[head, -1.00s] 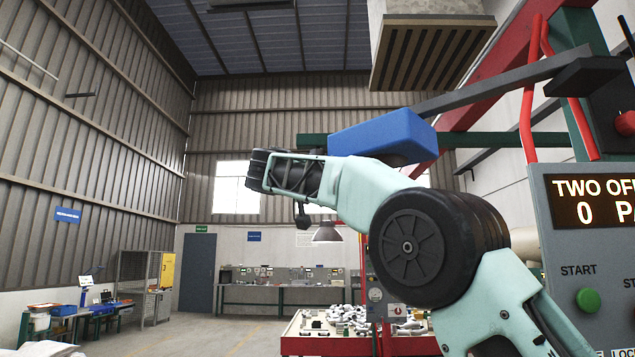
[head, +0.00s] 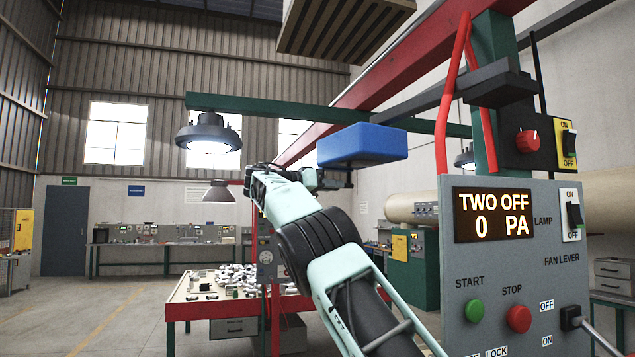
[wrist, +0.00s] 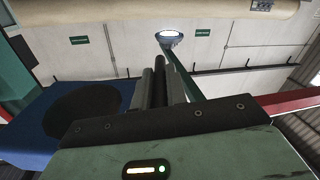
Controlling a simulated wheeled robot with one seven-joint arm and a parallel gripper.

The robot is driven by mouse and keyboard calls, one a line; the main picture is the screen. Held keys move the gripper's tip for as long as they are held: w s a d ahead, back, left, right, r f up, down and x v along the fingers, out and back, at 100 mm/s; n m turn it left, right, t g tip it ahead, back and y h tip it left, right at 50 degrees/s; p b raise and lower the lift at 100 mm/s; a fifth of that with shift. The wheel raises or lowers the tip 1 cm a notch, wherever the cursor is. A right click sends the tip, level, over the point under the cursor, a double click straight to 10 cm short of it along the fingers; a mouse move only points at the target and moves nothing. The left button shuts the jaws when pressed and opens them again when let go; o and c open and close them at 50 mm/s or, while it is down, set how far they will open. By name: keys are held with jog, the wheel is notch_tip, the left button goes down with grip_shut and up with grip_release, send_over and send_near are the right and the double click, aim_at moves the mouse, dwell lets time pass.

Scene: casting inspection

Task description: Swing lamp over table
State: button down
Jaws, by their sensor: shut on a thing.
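A grey dome lamp (head: 208,135) hangs, lit, near the left end of a long green beam (head: 265,108) in the head view. A lit lamp (wrist: 170,38) shows at the top of the wrist view, with a green bar (wrist: 186,75) running from it. A smaller beige lamp (head: 218,192) hangs above the red-edged table (head: 190,312), which holds several castings. My gripper (wrist: 160,75) is shut on a dark thing between its fingers; what that part belongs to is unclear. In the head view my gripper is mostly hidden below a blue block (head: 362,145).
The grey control panel (head: 520,260) stands close at the right, with red cables (head: 452,90) above it. A red beam (head: 415,60) slants overhead beside a slatted hood (head: 345,30). Open floor (head: 115,315) lies at the left.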

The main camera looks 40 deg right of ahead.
jog(key=shift+s+d+r, duration=0.15)
jog(key=shift+d+r, duration=0.05)
jog(key=shift+d, duration=0.1)
jog(key=shift+d, duration=0.1)
jog(key=c, duration=1.5)
grip_release()
jog(key=shift+d, duration=0.15)
jog(key=shift+o, duration=0.5)
jog(key=shift+d+f, duration=0.1)
jog(key=shift+d, duration=0.05)
jog(key=shift+a, duration=0.6)
jog(key=p+v, duration=0.4)
jog(key=v, duration=1.2)
jog(key=shift+w+a, duration=0.2)
jog(key=shift+w, duration=0.2)
